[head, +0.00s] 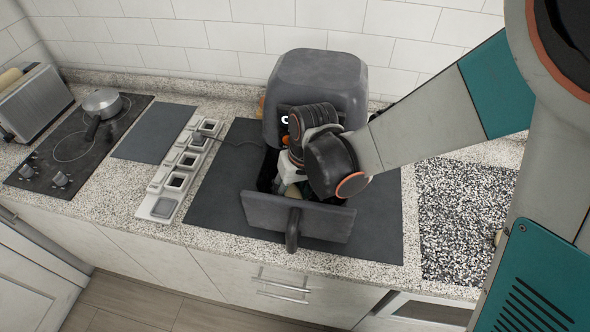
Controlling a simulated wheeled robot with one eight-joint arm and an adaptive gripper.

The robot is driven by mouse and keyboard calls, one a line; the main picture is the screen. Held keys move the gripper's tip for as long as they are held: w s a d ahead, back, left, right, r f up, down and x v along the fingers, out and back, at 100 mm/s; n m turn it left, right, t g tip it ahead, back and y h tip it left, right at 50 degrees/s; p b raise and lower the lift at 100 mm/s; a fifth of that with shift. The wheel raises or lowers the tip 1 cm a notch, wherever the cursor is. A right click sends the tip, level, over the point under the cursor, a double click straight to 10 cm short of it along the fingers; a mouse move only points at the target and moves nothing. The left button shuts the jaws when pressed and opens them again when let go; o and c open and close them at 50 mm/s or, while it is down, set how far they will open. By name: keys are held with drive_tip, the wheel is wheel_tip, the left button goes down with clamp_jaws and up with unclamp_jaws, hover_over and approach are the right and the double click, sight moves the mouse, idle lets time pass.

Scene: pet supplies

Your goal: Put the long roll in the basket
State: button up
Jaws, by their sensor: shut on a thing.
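The basket is the open drawer of a dark grey air fryer (317,80). Its front panel (265,212) and handle (293,230) stick out toward the counter's front edge. My gripper (288,188) reaches down into the drawer's opening, between the fryer body and the front panel. It is shut on a small tan thing (294,191), which seems to be the long roll. Most of the roll and the fingertips are hidden by my wrist and the drawer front. I cannot tell whether the roll touches the basket's floor.
A cooktop (70,150) with a pot (102,103) is at the left, beside a metallic toaster (35,102). A strip of small square frames (178,172) lies left of the dark mat (215,195) under the fryer. A speckled board (465,220) lies at the right, mostly clear.

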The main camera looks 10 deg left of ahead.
drive_tip(key=shift+f, duration=0.1)
drive_tip(key=o, duration=1.2)
drive_tip(key=shift+o, duration=0.2)
wheel_tip(320, 180, up, 12)
drive_tip(key=d+p, duration=0.2)
drive_tip(key=p, duration=0.6)
drive_tip(key=shift+s, duration=0.35)
